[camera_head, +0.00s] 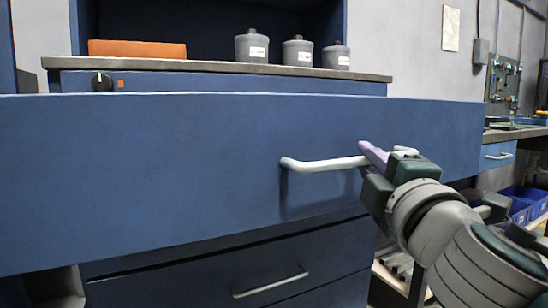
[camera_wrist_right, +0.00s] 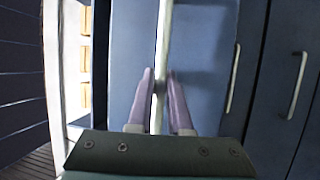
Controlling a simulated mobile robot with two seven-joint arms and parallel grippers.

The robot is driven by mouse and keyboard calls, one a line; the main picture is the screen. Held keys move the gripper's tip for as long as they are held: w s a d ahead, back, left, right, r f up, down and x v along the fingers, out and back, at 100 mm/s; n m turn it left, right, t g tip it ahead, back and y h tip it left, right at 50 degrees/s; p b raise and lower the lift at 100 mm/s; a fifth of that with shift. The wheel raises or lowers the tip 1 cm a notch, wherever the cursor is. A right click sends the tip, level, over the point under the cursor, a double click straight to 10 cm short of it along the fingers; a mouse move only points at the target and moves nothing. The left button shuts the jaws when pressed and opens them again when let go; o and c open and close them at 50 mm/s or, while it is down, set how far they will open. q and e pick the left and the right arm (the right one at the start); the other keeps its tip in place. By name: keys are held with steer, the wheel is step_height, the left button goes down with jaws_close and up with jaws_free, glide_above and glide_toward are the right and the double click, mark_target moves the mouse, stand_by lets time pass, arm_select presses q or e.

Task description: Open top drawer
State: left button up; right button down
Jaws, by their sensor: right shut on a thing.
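The top drawer (camera_head: 150,170) has a wide blue front that stands well forward of the cabinet below the counter, so it is pulled out. Its pale bar handle (camera_head: 320,165) runs across the front, right of the middle. My right gripper (camera_head: 372,152) is at the right part of this handle. In the right wrist view the two purple fingers of my right gripper (camera_wrist_right: 160,88) lie on either side of the handle bar (camera_wrist_right: 163,45) and are shut on it. My left gripper does not show.
A lower drawer with its own handle (camera_head: 270,285) is shut below. The counter (camera_head: 220,68) holds an orange block (camera_head: 137,49) and three grey canisters (camera_head: 298,52). Blue bins (camera_head: 522,203) stand at the right.

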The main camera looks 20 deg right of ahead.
steer(key=c, duration=0.8)
jaws_free()
steer(key=shift+c, duration=0.2)
steer(key=shift+s, duration=0.1)
steer(key=b+v, duration=0.1)
steer(key=v, duration=0.9)
steer(key=shift+b, duration=0.35)
